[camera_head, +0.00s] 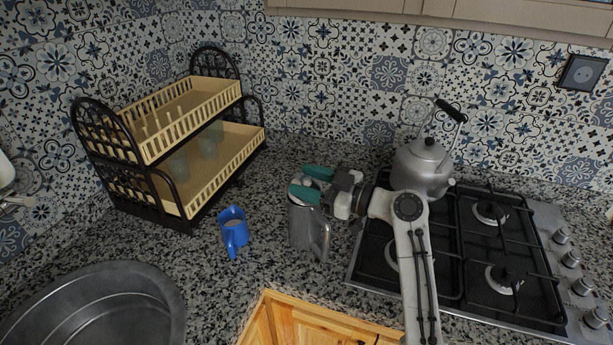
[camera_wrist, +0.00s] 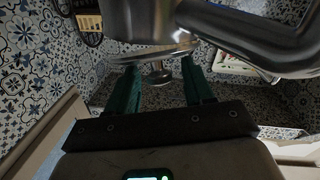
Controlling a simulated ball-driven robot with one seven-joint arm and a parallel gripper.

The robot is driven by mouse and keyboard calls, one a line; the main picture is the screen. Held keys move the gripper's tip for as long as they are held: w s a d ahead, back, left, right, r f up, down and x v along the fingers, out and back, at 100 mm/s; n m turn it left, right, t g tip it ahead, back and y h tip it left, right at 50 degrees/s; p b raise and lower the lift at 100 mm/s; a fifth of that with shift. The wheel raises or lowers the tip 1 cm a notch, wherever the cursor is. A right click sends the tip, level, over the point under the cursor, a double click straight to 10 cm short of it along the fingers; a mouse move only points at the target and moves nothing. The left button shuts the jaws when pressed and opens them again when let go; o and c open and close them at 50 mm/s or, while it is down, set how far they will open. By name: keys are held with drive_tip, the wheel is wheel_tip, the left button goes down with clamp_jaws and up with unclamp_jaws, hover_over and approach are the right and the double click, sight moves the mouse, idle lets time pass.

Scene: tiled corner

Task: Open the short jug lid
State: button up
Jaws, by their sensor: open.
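A grey metal jug (camera_head: 303,228) with a handle on its right stands upright on the counter, left of the stove. My gripper (camera_head: 308,183) is at its top, with green fingers apart. In the wrist view the jug (camera_wrist: 150,18) appears at the top of the picture, its lid (camera_wrist: 150,55) at the jug's mouth. The lid's round knob (camera_wrist: 159,76) shows between my open fingers, with gaps on both sides. The fingers partly hide the lid in the head view. A smaller blue jug (camera_head: 234,232) stands to the left.
A two-tier rack (camera_head: 190,125) with glasses stands at the back left. A metal basin (camera_head: 95,305) is at the front left. A kettle (camera_head: 423,165) sits on the gas stove (camera_head: 460,250) at right. Counter between rack and metal jug is mostly clear.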

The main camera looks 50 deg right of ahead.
drive_tip(key=shift+w+a, duration=0.1)
drive_tip(key=shift+w, duration=0.15)
clamp_jaws()
idle(0.4)
